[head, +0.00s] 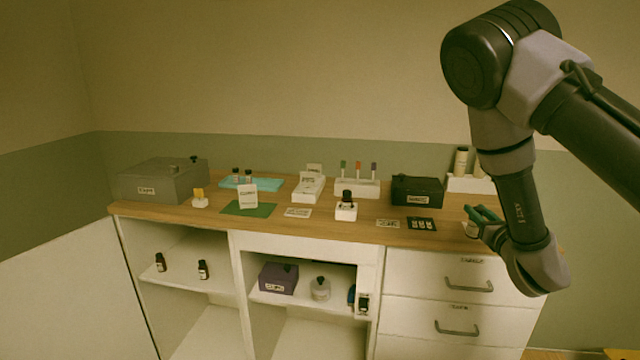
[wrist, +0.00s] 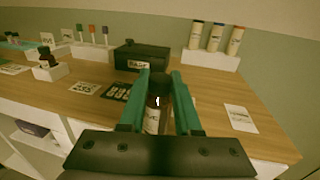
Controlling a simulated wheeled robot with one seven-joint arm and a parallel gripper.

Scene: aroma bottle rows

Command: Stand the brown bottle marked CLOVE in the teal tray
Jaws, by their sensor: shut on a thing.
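My gripper (head: 474,212) is at the right end of the counter. In the wrist view its green fingers (wrist: 161,78) are shut on a brown bottle (wrist: 153,116) with a dark cap and a pale label. The label is too small to read, and I cannot tell whether the bottle touches the counter. In the head view only a pale part of it (head: 471,230) shows below the fingers. The teal tray (head: 268,183) lies at the back left of the counter, with two small dark-capped bottles (head: 242,176) at its left part.
A black box (head: 417,190), a bottle on a white block (head: 346,207), a pen stand (head: 357,188) and a white stepped holder (head: 308,188) stand between my gripper and the tray. A white card (head: 247,195) stands on a green mat (head: 262,210) before the tray. A grey box (head: 160,182) is left.

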